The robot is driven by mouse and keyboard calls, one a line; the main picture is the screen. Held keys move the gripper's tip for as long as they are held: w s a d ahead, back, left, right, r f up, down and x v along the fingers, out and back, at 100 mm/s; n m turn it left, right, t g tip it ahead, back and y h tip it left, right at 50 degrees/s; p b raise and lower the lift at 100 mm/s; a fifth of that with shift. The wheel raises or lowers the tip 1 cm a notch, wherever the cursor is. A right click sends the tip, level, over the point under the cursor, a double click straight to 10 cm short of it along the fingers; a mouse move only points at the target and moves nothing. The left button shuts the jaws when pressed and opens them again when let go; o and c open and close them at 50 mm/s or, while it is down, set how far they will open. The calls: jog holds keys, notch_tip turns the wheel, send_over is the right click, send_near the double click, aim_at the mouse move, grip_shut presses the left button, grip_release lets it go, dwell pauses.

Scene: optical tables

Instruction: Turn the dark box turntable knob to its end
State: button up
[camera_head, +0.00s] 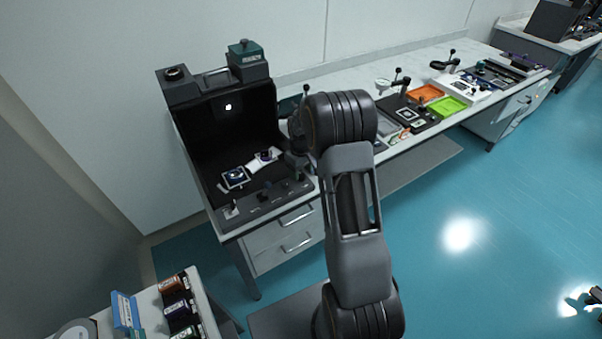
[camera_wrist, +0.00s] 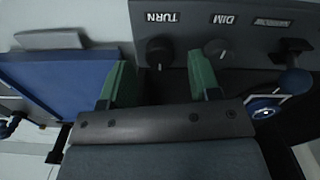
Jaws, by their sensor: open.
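The dark box (camera_head: 185,150) stands open-fronted on the bench at left, with a sloped control panel (camera_head: 262,203) along its front. In the wrist view the panel appears upside down. The dark round knob (camera_wrist: 157,51) by the TURN label is the turntable knob. My gripper (camera_wrist: 160,72) is open, its green fingers on the left and right of that knob in the picture. I cannot tell whether they touch it. A second knob (camera_wrist: 217,48), by the DIM label, is close to the right finger. In the head view my arm partly covers the panel's right end.
A blue-tipped lever (camera_wrist: 296,82) sticks out right of the gripper in the wrist view. A large blue surface (camera_wrist: 62,82) lies left of it. Orange (camera_head: 425,93) and green (camera_head: 447,106) trays stand farther along the bench.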

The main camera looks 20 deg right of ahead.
jog(key=shift+f, duration=1.05)
jog(key=c, duration=0.9)
